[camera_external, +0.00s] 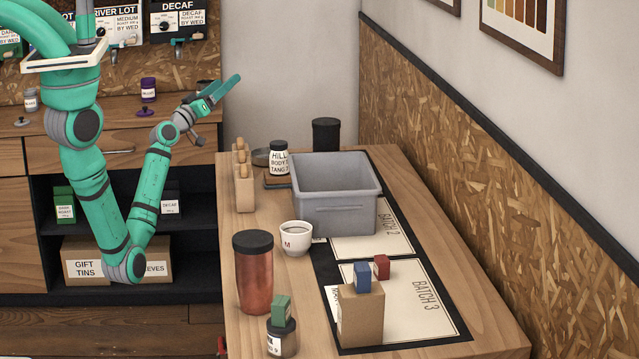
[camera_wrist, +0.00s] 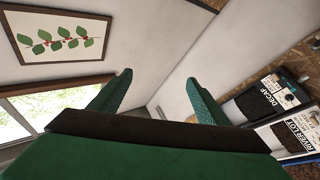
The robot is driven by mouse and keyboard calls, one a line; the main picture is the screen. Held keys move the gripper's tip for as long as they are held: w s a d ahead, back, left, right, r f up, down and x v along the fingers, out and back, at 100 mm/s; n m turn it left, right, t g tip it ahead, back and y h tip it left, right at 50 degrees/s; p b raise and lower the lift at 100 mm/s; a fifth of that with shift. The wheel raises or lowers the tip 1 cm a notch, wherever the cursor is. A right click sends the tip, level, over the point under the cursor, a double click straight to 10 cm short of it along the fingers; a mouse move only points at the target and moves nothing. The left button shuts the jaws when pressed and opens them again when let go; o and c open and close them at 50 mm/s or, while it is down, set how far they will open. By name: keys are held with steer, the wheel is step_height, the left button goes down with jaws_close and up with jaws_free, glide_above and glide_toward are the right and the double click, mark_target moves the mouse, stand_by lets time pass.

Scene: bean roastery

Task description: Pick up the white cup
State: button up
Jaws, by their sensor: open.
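The white cup (camera_external: 295,238) stands upright on the wooden table, marked with a dark letter and holding something dark. It is just in front of the grey bin and to the right of the copper tumbler. My gripper (camera_external: 232,88) is raised at the upper left of the cup, well apart from it, in front of the back wall. In the wrist view my gripper (camera_wrist: 155,95) shows two green fingers spread apart with nothing between them. The cup is not in the wrist view.

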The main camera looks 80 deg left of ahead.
step_height(320, 180, up, 4)
steer(key=w+d+r+m+t, duration=0.1)
steer(key=d, duration=0.1)
steer(key=m+g+h, duration=0.1)
steer(key=m+h, duration=1.3)
steer(key=h, duration=0.4)
glide_above(310, 244)
steer(key=s+a, duration=0.2)
steer(key=s, duration=0.3)
step_height(310, 244, down, 18)
steer(key=s+f+g, duration=0.1)
steer(key=f, duration=0.2)
steer(key=s+f+g, duration=0.1)
steer(key=s+f, duration=0.1)
steer(key=f, duration=0.1)
steer(key=s+f+g, duration=0.1)
steer(key=f, duration=0.2)
steer(key=shift+s+a+f+g, duration=0.2)
steer(key=shift+a+f+g, duration=0.1)
steer(key=shift+a+f, duration=0.1)
steer(key=shift+w+f, duration=0.1)
steer(key=shift+f, duration=0.25)
steer(key=x, duration=0.5)
steer(key=shift+r+x, duration=0.15)
steer(key=shift+x, duration=1.2)
steer(key=shift+r+x, duration=0.15)
steer(key=shift+x, duration=1.15)
steer(key=shift+w+a, duration=0.15)
steer(key=shift+a, duration=0.05)
steer(key=c, duration=1)
